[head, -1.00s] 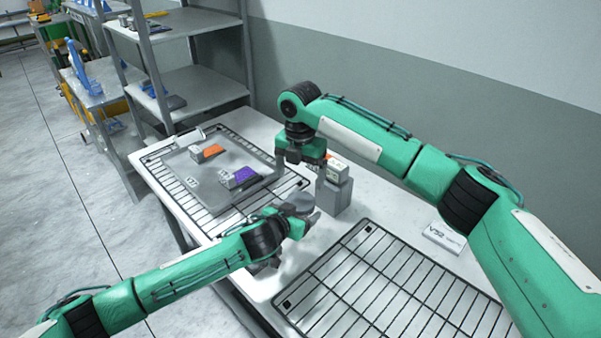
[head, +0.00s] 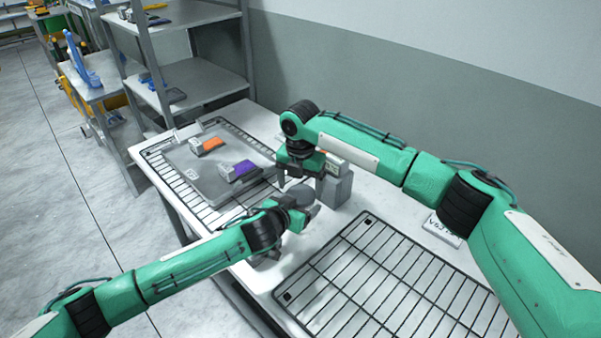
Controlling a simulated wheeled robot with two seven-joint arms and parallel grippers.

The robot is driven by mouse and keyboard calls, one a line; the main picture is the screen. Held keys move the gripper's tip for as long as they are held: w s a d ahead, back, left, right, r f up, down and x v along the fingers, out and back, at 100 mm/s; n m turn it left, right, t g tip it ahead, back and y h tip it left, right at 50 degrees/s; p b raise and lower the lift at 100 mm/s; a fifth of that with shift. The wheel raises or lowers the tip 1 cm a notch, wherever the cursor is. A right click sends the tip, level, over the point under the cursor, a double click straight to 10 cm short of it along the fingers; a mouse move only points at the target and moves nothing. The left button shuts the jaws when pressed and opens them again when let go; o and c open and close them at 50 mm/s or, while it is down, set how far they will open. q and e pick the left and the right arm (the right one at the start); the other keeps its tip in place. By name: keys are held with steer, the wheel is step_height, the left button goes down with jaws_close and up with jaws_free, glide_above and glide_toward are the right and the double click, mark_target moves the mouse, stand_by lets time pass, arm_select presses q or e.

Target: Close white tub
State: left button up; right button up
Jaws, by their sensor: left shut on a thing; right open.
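My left gripper (head: 303,219) is over the white table, shut on a round grey thing (head: 299,194) that looks like a lid; its hold is partly hidden by the gripper. My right gripper (head: 297,181) is open and points down just behind the round thing, near a grey block (head: 338,188). I cannot make out the white tub clearly; the grippers and arms cover much of the area around them.
A grey tray (head: 207,189) on a wire rack holds an orange-marked block (head: 213,144) and a purple-marked block (head: 243,168). An empty wire rack (head: 400,285) lies at the front right. A white label card (head: 443,230) lies near the wall.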

steer(key=shift+f, duration=0.9)
steer(key=shift+c, duration=0.2)
steer(key=c, duration=1)
steer(key=shift+o, duration=0.2)
steer(key=shift+m, duration=1.7)
steer(key=o, duration=1.1)
steer(key=shift+r, duration=0.1)
steer(key=shift+r, duration=2.2)
